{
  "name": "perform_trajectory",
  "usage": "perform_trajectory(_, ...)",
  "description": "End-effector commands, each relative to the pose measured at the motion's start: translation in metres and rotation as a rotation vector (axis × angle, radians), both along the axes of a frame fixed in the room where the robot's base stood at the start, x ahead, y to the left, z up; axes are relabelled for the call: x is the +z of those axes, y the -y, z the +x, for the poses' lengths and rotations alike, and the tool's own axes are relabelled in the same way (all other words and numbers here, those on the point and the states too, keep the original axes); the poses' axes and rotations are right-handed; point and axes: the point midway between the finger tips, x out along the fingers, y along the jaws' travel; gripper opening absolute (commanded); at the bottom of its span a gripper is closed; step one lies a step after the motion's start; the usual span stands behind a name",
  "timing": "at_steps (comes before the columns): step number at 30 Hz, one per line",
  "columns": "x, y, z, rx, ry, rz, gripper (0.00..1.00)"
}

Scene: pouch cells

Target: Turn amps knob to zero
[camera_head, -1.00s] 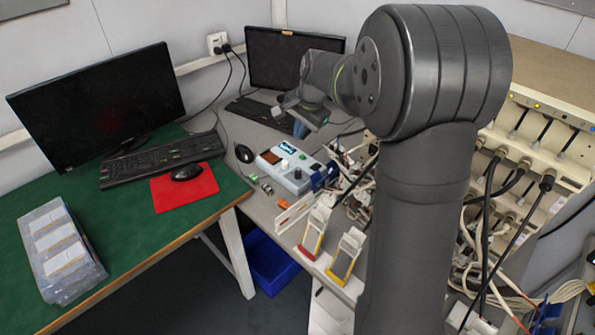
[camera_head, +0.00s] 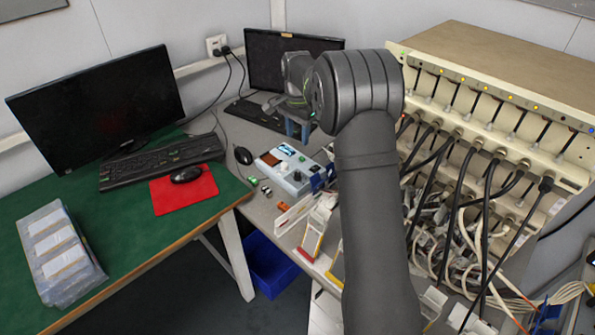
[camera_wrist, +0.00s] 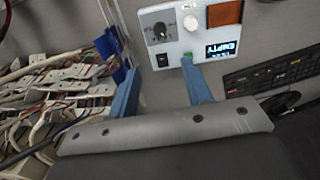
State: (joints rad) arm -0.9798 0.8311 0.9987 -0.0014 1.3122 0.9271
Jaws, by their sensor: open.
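A pale blue control box (camera_head: 286,180) lies on the grey bench, and it also shows at the top of the wrist view (camera_wrist: 205,43). It has a black knob with a pointer (camera_wrist: 160,31), a white knob (camera_wrist: 190,23), a lit display reading "EMPTY" (camera_wrist: 222,48), a black switch (camera_wrist: 162,59) and a green button (camera_wrist: 187,56). I cannot read which knob is marked amps. My gripper (camera_head: 297,131) is above the far side of the box, its blue fingers apart and empty. In the wrist view the fingers (camera_wrist: 160,68) point toward the box's lower edge, with no visible contact with a knob.
A rack with many cables (camera_head: 480,120) stands right of my arm. Loose cables and a blue part (camera_wrist: 120,73) lie beside the box. A keyboard (camera_wrist: 270,72) and a black mouse (camera_head: 243,155) are nearby. Small parts (camera_head: 265,189) lie left of the box.

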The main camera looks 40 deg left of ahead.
Motion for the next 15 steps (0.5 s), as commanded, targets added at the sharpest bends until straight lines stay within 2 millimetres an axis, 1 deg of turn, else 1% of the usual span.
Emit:
perform_trajectory(3, -0.026, 0.001, -0.001, 0.000, -0.004, -0.004, 0.45)
perform_trajectory(15, -0.113, 0.001, -0.001, 0.000, -0.003, -0.003, 0.45)
